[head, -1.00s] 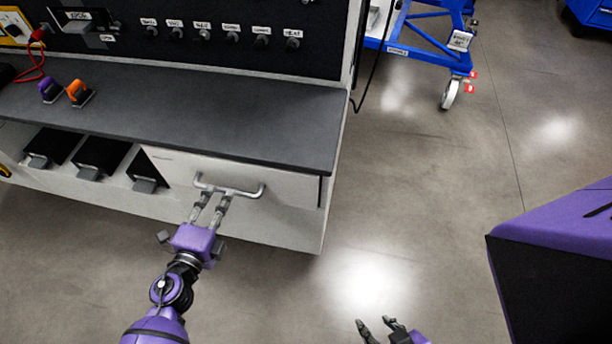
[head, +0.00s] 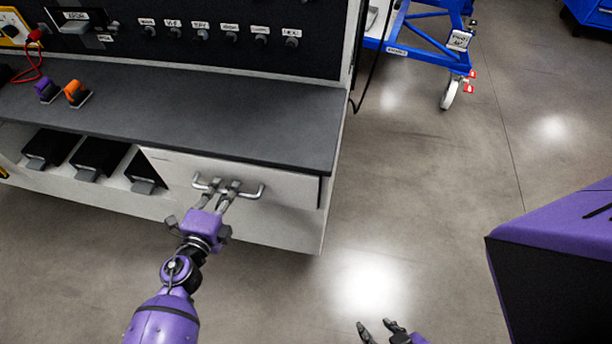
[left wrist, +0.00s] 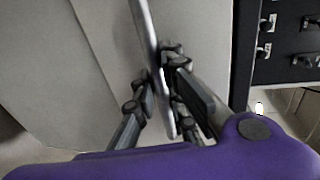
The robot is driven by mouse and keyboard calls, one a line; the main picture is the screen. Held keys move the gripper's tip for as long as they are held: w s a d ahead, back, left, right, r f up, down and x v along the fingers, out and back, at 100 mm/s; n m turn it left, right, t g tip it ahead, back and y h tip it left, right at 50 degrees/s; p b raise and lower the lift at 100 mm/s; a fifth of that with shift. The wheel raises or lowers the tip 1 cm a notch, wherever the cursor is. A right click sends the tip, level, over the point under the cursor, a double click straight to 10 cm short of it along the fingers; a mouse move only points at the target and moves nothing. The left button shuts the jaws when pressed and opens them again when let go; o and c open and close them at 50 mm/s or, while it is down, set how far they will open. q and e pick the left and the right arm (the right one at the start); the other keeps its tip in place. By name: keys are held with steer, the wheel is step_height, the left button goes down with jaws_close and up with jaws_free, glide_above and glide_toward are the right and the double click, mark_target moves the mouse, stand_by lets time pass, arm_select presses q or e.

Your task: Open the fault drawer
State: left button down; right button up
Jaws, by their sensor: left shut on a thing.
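The fault drawer (head: 285,197) is a pale front panel under the right end of the dark worktop, and it looks flush with the cabinet. Its grey bar handle (head: 256,191) runs across the front; in the left wrist view the bar (left wrist: 147,30) passes between the fingers. My left gripper (head: 225,187) is shut on the handle near its middle, and its fingers hide part of the bar. My right gripper (head: 376,327) is at the bottom edge of the head view, fingers apart and empty, away from the drawer.
The worktop (head: 200,115) overhangs the drawer and carries a purple block (head: 47,90) and an orange block (head: 76,93). Dark bins (head: 97,155) sit left of the drawer. A blue wheeled stand (head: 425,35) is at the back right. Floor in front is clear.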

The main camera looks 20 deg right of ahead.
steer(key=shift+w, duration=0.15)
arm_select(q)
steer(key=f+v, duration=0.2)
steer(key=v, duration=0.8)
steer(key=f+v, duration=0.2)
steer(key=v, duration=0.9)
steer(key=shift+s+a+b, duration=0.3)
steer(key=shift+b, duration=0.1)
arm_select(e)
steer(key=shift+s+d+f, duration=0.1)
steer(key=shift+s+f, duration=0.25)
steer(key=shift+s, duration=0.35)
arm_select(q)
steer(key=c, duration=1.8)
jaws_free()
steer(key=shift+o, duration=0.2)
